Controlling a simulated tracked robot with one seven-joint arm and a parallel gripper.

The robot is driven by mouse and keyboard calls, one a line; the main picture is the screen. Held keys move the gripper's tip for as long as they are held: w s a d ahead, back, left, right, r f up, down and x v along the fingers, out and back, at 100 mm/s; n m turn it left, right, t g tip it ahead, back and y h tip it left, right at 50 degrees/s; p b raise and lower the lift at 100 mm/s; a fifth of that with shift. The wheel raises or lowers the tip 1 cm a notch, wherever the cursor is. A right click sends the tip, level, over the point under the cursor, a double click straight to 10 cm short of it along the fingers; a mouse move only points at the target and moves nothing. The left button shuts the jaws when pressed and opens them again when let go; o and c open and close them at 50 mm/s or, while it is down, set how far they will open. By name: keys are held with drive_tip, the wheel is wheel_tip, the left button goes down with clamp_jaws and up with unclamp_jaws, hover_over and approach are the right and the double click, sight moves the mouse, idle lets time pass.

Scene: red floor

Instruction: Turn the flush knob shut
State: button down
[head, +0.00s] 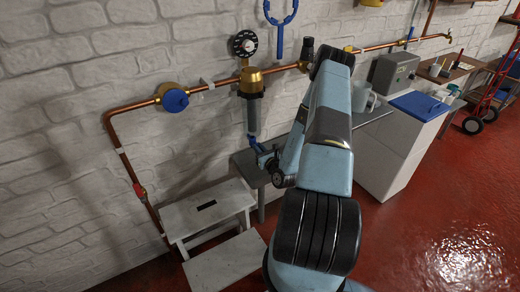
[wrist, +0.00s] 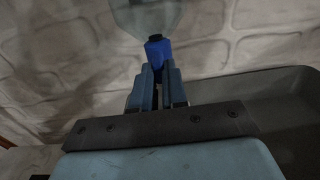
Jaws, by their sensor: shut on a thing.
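The blue flush knob (wrist: 157,50) sits under the clear bowl (wrist: 148,17) of the water filter in the wrist view. In the head view the knob (head: 252,140) is small, at the bottom of the grey filter bowl (head: 252,115), below a brass filter head (head: 251,82) on the copper pipe. My gripper (wrist: 156,73) comes from below, with its two fingers shut on the lower part of the knob. The fingertips hide that part. In the head view my gripper (head: 261,151) is small and partly hidden by my arm.
A white step stool (head: 208,212) stands at lower left. A grey bench (head: 249,163) lies just below the filter. A blue-handled valve (head: 175,100) and a pressure gauge (head: 245,44) are on the pipe. A white cabinet (head: 390,155) stands right of my arm.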

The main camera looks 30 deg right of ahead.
drive_tip(key=c, duration=1.2)
unclamp_jaws()
drive_tip(key=shift+o, duration=0.2)
drive_tip(key=shift+s, duration=0.1)
drive_tip(key=s, duration=1.3)
drive_tip(key=shift+s+d, duration=0.15)
drive_tip(key=shift+s, duration=0.15)
